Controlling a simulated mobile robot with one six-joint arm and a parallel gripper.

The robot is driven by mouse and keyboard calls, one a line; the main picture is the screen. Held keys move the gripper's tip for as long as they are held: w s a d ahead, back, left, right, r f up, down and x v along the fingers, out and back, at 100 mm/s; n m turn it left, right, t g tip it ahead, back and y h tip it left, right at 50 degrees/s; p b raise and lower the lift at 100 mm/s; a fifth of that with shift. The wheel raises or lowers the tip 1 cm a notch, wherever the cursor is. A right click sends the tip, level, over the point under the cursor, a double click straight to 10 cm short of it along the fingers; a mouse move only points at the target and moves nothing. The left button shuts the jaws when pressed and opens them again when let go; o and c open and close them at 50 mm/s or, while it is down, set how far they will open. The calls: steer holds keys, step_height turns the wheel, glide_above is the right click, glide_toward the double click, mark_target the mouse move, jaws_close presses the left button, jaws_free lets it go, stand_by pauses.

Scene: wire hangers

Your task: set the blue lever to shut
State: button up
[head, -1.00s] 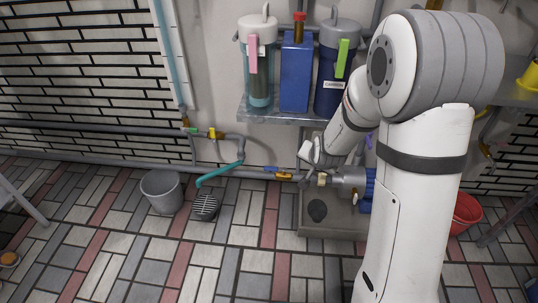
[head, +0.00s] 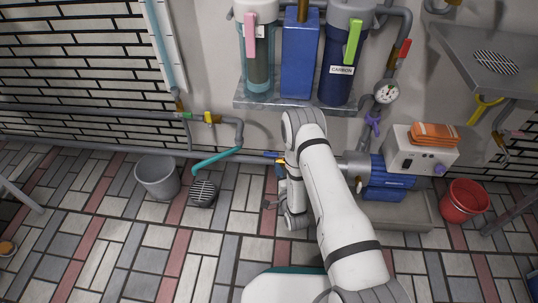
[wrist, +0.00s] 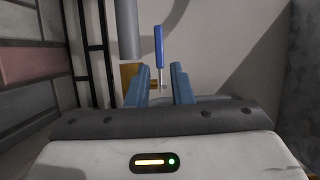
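The blue lever (wrist: 159,46) shows in the wrist view as a slim blue handle on a metal stem, parallel to the grey pipe (wrist: 128,30). The brass valve body (wrist: 130,75) is partly hidden behind my left finger. In the head view the blue lever (head: 271,154) lies along the wall pipe, just left of my arm, which hides part of the valve. My gripper (wrist: 159,84) is open and empty, its two blue-grey fingers apart. The lever's stem shows between the fingertips, with the handle beyond them. In the head view my gripper (head: 269,204) is low, in front of the pipe.
A yellow-handled valve (head: 209,117) and a teal hose (head: 216,159) are left of the lever. A grey bucket (head: 158,178) and a drain grate (head: 203,193) are on the floor. A blue pump (head: 392,178) sits right of my arm, with filter canisters (head: 347,60) above.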

mark_target(271, 157)
steer(key=b+x, duration=0.1)
steer(key=x, duration=0.2)
steer(key=b+x, duration=0.2)
steer(key=x, duration=0.2)
steer(key=shift+w+a, duration=0.15)
steer(key=shift+a, duration=0.15)
steer(key=shift+c, duration=0.3)
jaws_close()
steer(key=shift+f, duration=0.1)
